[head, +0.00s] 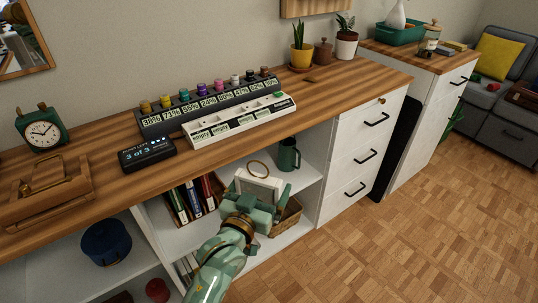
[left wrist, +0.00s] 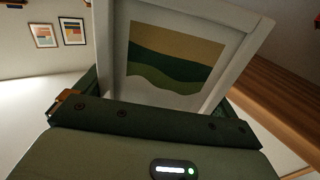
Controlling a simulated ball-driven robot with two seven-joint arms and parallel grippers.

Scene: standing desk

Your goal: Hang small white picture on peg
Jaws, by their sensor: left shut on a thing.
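The small white picture (head: 262,187) is held by my left gripper (head: 250,203) in front of the open shelves, below the desk top. A brass-coloured ring (head: 259,168) shows at its upper edge in the head view. In the left wrist view the white-framed picture (left wrist: 175,62) fills the upper middle, tilted, with green and tan bands on it. The left gripper's jaws (left wrist: 150,122) are shut on its lower edge; the fingertips are largely hidden. I cannot make out a peg in either view. My right gripper is not in view.
The wooden desk top (head: 330,88) lies behind and above the picture. A label rack (head: 240,122), a dark display (head: 147,154) and a green clock (head: 42,128) stand on it. A green mug (head: 288,155) and basket (head: 287,215) are on the shelves. The floor (head: 400,240) at right is clear.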

